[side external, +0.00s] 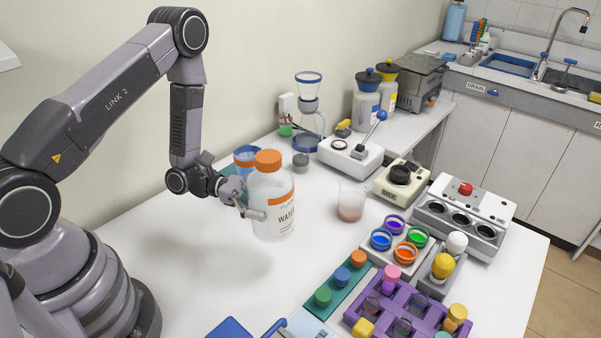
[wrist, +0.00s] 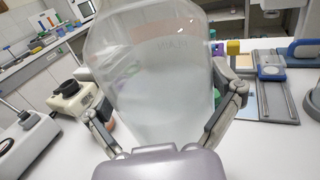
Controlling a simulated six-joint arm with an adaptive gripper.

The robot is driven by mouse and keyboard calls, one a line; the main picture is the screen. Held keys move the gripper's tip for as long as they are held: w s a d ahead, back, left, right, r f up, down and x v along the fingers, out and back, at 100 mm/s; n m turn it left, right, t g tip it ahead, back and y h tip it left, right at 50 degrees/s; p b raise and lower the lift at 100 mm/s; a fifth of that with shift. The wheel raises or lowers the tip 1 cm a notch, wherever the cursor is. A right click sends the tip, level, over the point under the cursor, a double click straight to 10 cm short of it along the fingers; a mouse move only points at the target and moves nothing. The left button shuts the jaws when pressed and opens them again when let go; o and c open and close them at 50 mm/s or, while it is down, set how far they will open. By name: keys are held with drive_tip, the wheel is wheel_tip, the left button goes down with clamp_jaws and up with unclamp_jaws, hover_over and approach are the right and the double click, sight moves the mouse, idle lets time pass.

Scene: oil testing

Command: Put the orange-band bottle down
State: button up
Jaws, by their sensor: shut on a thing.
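The orange-band bottle (side external: 272,200) is clear, with an orange cap and a label reading "WATER". It stands upright over the white table in the side view, left of the middle. My gripper (side external: 250,208) is shut on its body from the left. In the wrist view the bottle (wrist: 155,85) fills the middle, with a finger of my gripper (wrist: 167,125) on each side.
A beaker with reddish liquid (side external: 351,202) stands to the bottle's right. A blue-rimmed container (side external: 246,157) is close behind it. A white stirrer-like device (side external: 350,156) stands farther back. Coloured caps and a purple rack (side external: 392,318) fill the front right. The table left of the bottle is clear.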

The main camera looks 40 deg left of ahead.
drive_tip(key=shift+w+d+f, duration=0.35)
drive_tip(key=shift+w+f, duration=0.75)
drive_tip(key=shift+f, duration=0.55)
drive_tip(key=shift+w+d+f, duration=0.35)
drive_tip(key=shift+w+f, duration=0.8)
drive_tip(key=shift+f, duration=0.5)
drive_tip(key=shift+w+d+f, duration=0.35)
drive_tip(key=shift+w+f, duration=0.75)
drive_tip(key=shift+f, duration=0.55)
drive_tip(key=shift+f, duration=0.15)
drive_tip(key=o, duration=0.9)
